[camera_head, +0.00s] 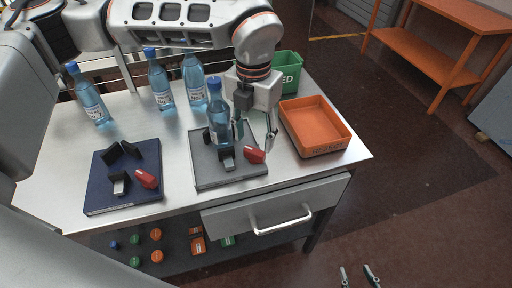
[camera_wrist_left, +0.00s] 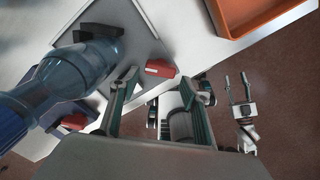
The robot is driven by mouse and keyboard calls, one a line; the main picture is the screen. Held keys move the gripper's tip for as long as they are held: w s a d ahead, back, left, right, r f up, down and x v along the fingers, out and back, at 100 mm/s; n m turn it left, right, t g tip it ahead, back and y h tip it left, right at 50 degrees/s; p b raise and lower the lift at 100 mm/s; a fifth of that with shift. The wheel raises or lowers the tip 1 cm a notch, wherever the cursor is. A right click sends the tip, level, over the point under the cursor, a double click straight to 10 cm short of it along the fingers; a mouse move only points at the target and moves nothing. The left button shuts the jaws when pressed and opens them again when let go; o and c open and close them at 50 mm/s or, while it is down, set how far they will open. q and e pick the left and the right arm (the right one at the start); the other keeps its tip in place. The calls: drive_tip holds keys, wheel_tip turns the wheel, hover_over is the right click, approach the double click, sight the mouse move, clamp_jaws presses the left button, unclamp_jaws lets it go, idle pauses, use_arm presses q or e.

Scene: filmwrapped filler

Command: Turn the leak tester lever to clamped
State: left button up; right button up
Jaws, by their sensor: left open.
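A grey fixture plate (camera_head: 205,172) on the bench carries black blocks, an upright blue-capped water bottle (camera_head: 219,122) and a red lever (camera_head: 254,155). A blue fixture plate (camera_head: 100,200) to its left has black blocks and another red lever (camera_head: 146,179), with no bottle. Their labels are too small to read. My left gripper (camera_head: 255,142) is open and empty above the grey plate's right side, close to its red lever. In the left wrist view this lever (camera_wrist_left: 160,68) shows beyond the open fingers (camera_wrist_left: 158,100). My right gripper (camera_head: 359,277) is open and empty, low in front of the bench.
Several bottles (camera_head: 160,85) stand at the bench's back left. An orange tray (camera_head: 318,143) sits right of the grey plate, with a green bin (camera_head: 288,72) behind it. A drawer (camera_head: 280,212) with a handle is below the front edge. Bare bench separates the two plates.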

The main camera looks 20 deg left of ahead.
sight(254, 150)
use_arm(q)
drive_tip(key=shift+f, duration=2.65)
drive_tip(key=c, duration=0.8)
